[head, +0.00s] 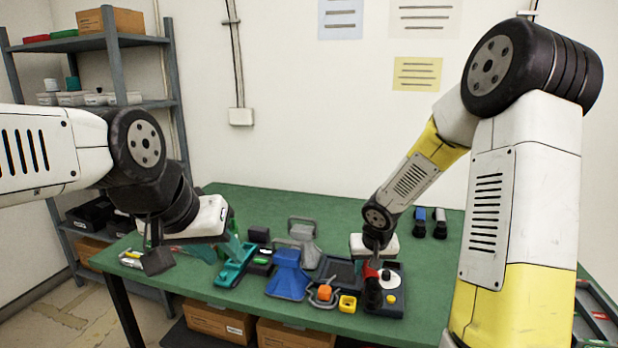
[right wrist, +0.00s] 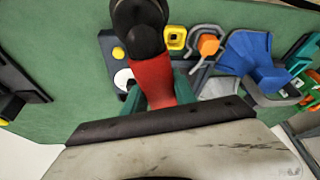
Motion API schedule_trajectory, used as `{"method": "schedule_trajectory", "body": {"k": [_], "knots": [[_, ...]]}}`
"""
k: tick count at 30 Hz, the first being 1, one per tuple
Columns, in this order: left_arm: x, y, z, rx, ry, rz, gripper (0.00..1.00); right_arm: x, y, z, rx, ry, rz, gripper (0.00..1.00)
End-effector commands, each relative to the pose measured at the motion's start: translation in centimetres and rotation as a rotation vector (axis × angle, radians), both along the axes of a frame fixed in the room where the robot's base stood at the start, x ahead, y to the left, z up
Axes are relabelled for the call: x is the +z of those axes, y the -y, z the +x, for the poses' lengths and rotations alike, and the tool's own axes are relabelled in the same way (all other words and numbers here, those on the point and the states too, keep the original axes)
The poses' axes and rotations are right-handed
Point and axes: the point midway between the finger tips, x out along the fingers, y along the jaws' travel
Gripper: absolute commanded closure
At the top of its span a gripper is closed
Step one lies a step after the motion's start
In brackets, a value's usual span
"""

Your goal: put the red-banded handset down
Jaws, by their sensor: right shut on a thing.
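The red-banded handset (right wrist: 152,82) has black ends and a red middle. My right gripper (right wrist: 158,92) is shut on its red part, with teal fingers either side. In the head view the handset (head: 372,292) is over the left part of a dark base (head: 398,311) with a white knob (head: 386,275) and a yellow button (head: 391,299). I cannot tell whether it touches the base. The right gripper (head: 376,264) partly hides it.
A blue stand (head: 289,275), a grey stand (head: 305,238), a dark tray (head: 340,268), a yellow square cup (head: 347,304) and an orange block (head: 324,293) crowd the area left of the base. Two small handsets (head: 430,222) lie at the back right. The green table (head: 425,270) is clear to the right.

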Motion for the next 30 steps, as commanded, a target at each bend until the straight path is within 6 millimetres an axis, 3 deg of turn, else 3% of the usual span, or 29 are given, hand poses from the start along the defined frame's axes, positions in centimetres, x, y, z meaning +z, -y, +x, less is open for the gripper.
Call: {"method": "schedule_trajectory", "body": {"k": [24,30], "knots": [[0.0,0.0,0.0,0.000,0.000,0.000,0.64,-5.4,-0.7,-3.7,0.010,-0.025,0.007,1.00],[0.0,0.0,0.0,0.000,0.000,0.000,0.64,-5.7,-0.3,-4.5,0.005,-0.008,0.000,1.00]]}}
